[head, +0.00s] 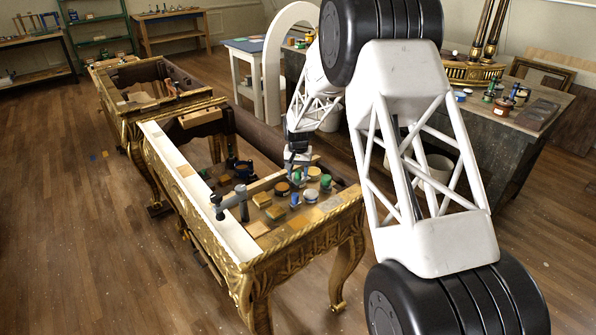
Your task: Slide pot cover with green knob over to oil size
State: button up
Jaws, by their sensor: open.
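Several small pots and round lids stand close together inside the gilt console frame (183,205), near its right end. I cannot tell which pot is the oil size. My gripper (297,178) points down among these pots, open; it partly hides what is behind it. I cannot tell whether it touches anything.
Dark bottles (240,167) stand further back. A workbench (480,115) with more jars is behind my arm.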

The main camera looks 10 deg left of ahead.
aim_at(299, 171)
jog(key=shift+r, duration=0.1)
jog(key=shift+r, duration=3.8)
jog(key=shift+s+d+r, duration=0.15)
jog(key=shift+d+r, duration=0.05)
jog(key=shift+r, duration=0.05)
jog(key=s+d+r+t, duration=0.1)
jog(key=s+d+r, duration=0.9)
jog(key=s, duration=0.3)
jog(key=s+d+r, duration=0.9)
jog(key=s+r, duration=0.1)
jog(key=s, duration=0.3)
jog(key=s+d, duration=0.3)
jog(key=s, duration=0.7)
jog(key=s+d+t, duration=0.1)
jog(key=s+d, duration=0.3)
jog(key=s, duration=0.7)
jog(key=s+d, duration=0.3)
jog(key=s, duration=0.8)
jog(key=shift+s+d+f+t, duration=0.15)
jog(key=shift+f+t, duration=0.15)
jog(key=shift+f, duration=0.1)
